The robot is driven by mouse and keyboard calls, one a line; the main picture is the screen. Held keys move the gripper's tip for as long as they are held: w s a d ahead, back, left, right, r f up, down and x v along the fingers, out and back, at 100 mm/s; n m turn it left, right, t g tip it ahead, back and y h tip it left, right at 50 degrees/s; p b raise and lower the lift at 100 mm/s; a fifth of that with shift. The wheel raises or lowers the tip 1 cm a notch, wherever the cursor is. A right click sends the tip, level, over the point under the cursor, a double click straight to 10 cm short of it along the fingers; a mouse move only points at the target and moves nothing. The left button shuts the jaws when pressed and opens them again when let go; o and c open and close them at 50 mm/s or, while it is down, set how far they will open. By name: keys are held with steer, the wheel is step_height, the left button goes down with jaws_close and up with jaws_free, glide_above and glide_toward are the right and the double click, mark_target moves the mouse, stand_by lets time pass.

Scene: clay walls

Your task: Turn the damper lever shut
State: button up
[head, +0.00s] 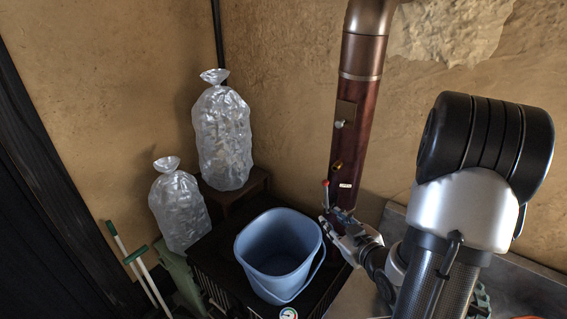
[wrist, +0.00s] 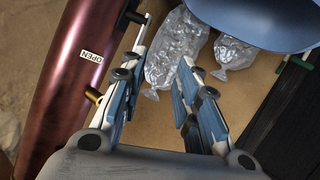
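The damper is on a dark red pipe (head: 359,103), which also shows at the left of the wrist view (wrist: 62,75). A small lever with a red tip (head: 326,184) stands out at the pipe's left side, near a brass fitting (head: 337,166). A white label (head: 345,185) beside it reads OPEN in the wrist view (wrist: 92,55). My gripper (head: 334,222) is open and empty, just below the lever. Its fingers (wrist: 164,48) stand apart beside the pipe.
A blue bucket (head: 278,253) stands on a black stand (head: 218,262) left of my gripper. Two clear bags (head: 222,137) (head: 179,208) are farther left, one on a small wooden stool (head: 236,192). The clay wall (head: 285,60) is close behind the pipe.

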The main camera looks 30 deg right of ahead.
mark_target(326, 189)
steer(key=s+d+r+m+t+h, duration=0.1)
steer(key=s+d+m+t, duration=0.1)
steer(key=s+t, duration=0.3)
steer(key=shift+g, duration=0.7)
steer(key=b+x, duration=0.1)
steer(key=x, duration=1.5)
steer(key=shift+w+a+r, duration=0.1)
steer(key=shift+w+r, duration=0.1)
steer(key=shift+c, duration=0.6)
jaws_close()
